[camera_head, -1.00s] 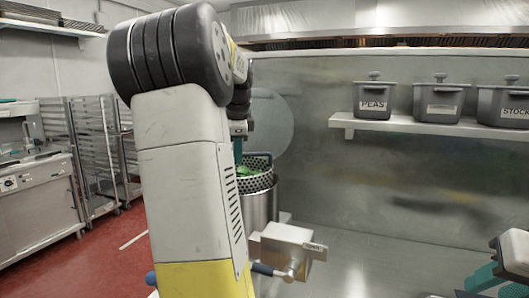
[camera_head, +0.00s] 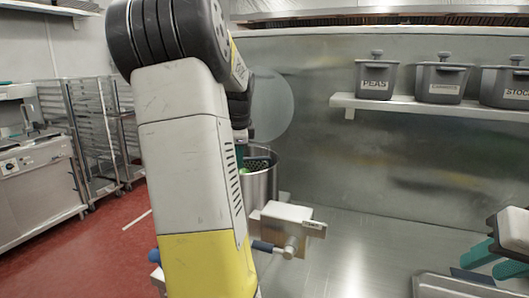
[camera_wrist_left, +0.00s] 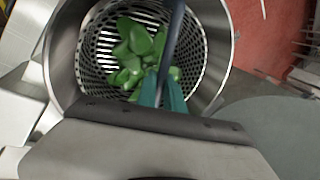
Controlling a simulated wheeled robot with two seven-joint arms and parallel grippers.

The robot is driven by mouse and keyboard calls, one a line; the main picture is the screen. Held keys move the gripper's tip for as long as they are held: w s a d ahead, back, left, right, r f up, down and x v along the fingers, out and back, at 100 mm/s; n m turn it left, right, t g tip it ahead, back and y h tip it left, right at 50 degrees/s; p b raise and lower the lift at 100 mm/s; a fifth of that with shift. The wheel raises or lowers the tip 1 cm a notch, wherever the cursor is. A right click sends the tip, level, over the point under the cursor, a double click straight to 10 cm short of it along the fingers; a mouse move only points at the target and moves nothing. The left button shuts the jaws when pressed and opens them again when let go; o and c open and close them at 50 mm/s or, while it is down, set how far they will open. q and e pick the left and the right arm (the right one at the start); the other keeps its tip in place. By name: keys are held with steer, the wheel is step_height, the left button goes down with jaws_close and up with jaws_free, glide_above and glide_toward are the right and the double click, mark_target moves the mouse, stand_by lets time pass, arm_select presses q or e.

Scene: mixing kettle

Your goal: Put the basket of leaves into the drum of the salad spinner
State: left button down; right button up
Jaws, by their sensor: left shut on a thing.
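The salad spinner's steel drum (camera_head: 262,188) stands beyond my left arm, which hides its left side. The perforated basket (camera_head: 262,156) is down inside the drum, with only its upper part showing in the head view. In the left wrist view, the basket (camera_wrist_left: 93,55) sits within the drum's wall (camera_wrist_left: 222,45), with green leaves (camera_wrist_left: 140,45) in it. My left gripper (camera_wrist_left: 165,92) is shut on the basket's dark handle (camera_wrist_left: 172,35), over the leaves. Whether the basket rests on the drum's bottom is hidden. My right gripper (camera_head: 492,262) is open and empty at the lower right.
A metal box (camera_head: 285,222) with a crank stands in front of the drum. A metal tray (camera_head: 455,287) lies at the lower right. The steel counter (camera_head: 370,245) between is clear. Lidded pots (camera_head: 440,82) stand on a wall shelf (camera_head: 385,103).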

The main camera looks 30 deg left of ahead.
arm_select(q)
steer(key=shift+f, duration=0.15)
stand_by(0.5)
steer(key=c, duration=1.4)
jaws_free()
steer(key=shift+o, duration=0.6)
steer(key=o, duration=0.4)
steer(key=shift+v, duration=3.5)
